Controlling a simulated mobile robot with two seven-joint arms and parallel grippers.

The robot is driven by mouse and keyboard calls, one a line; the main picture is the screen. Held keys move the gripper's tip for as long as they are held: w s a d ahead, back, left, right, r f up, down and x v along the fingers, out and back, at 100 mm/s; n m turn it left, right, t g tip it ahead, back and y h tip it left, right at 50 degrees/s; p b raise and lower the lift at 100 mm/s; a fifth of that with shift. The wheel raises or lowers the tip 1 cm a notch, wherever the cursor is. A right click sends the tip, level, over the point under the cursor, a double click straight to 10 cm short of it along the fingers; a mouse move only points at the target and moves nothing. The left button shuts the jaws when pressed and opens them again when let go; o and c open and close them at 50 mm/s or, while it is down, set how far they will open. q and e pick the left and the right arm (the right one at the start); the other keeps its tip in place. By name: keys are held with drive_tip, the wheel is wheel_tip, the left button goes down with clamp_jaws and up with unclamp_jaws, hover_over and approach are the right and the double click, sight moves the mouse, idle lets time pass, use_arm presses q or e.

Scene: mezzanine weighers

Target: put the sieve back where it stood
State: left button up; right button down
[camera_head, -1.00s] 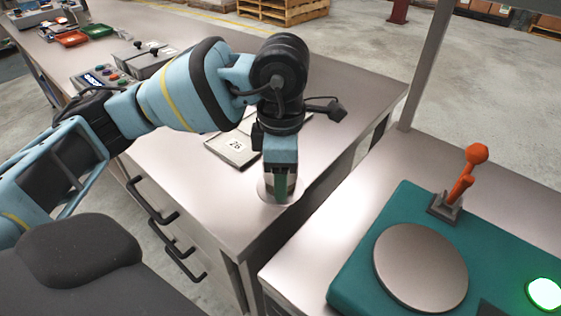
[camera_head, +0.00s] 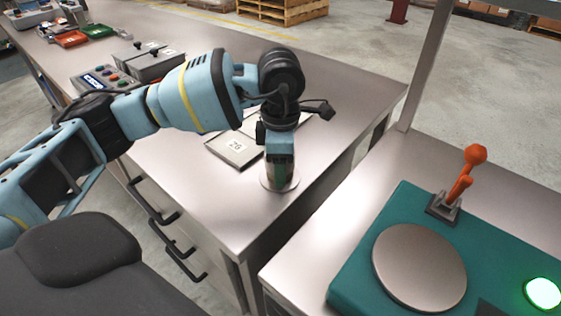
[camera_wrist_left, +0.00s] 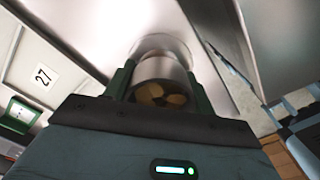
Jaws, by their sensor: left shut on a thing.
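My left gripper (camera_head: 281,168) points down over the near right part of the grey bench and is shut on a shiny metal cylinder, which I take to be the sieve (camera_wrist_left: 160,68). My right gripper is not in view.
A flat numbered plate (camera_head: 232,150) lies on the bench (camera_head: 225,195) just behind the gripper. To the right, past a gap, a teal weigher with a round pan (camera_head: 420,266) and an orange lever (camera_head: 463,175) stands on another bench. Lidded bins (camera_head: 150,62) stand further back.

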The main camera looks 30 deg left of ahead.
use_arm(q)
drive_tip(key=shift+f, duration=0.15)
drive_tip(key=o, duration=1.3)
wheel_tip(320, 180, up, 12)
drive_tip(key=shift+f, duration=0.2)
drive_tip(key=shift+r, duration=0.35)
